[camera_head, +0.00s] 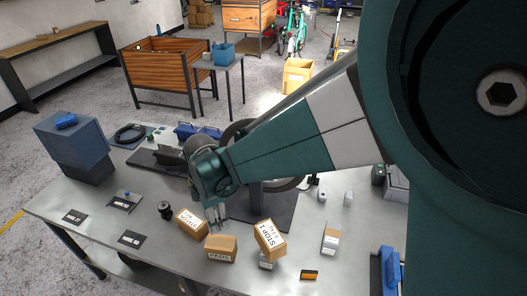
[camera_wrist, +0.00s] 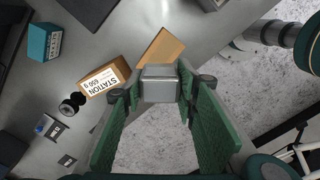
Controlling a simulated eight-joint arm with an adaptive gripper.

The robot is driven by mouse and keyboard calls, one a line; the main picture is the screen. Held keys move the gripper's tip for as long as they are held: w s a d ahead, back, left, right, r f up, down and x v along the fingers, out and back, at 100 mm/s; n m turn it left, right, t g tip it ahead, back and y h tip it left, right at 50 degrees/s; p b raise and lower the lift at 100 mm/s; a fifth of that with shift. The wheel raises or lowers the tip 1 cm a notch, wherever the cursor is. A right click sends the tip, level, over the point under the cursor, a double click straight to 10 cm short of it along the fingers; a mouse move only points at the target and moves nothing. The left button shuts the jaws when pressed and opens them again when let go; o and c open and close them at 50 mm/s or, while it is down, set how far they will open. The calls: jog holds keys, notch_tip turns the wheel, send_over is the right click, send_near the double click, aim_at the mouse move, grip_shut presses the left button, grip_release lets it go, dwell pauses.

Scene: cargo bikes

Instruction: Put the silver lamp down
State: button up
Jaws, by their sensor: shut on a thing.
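My gripper (camera_head: 216,214) hangs over the workbench, just above the small cardboard boxes. In the wrist view its green fingers (camera_wrist: 161,92) are shut on a small silver-grey block-shaped thing (camera_wrist: 160,83), which I take to be the silver lamp. It sits between the fingertips. In the head view it is hard to tell the lamp from the fingertips. A bare patch of floor shows below the fingers in the wrist view, and the bench top (camera_wrist: 95,22) lies beyond it. How high the lamp is above the bench cannot be told.
Cardboard boxes stand close by: one at left (camera_head: 192,223), one in front (camera_head: 221,254), one tilted at right (camera_head: 269,238). A black round item (camera_head: 165,210) is left of them.

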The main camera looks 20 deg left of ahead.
dwell(0.3)
send_over(220, 242)
jog(key=shift+s+f, duration=0.1)
jog(key=shift+f, duration=2.85)
jog(key=shift+f, duration=0.1)
jog(key=shift+f, duration=2)
jog(key=shift+f, duration=0.2)
jog(key=o, duration=0.9)
jog(key=shift+r, duration=0.1)
jog(key=shift+r, duration=0.2)
jog(key=shift+r, duration=5.95)
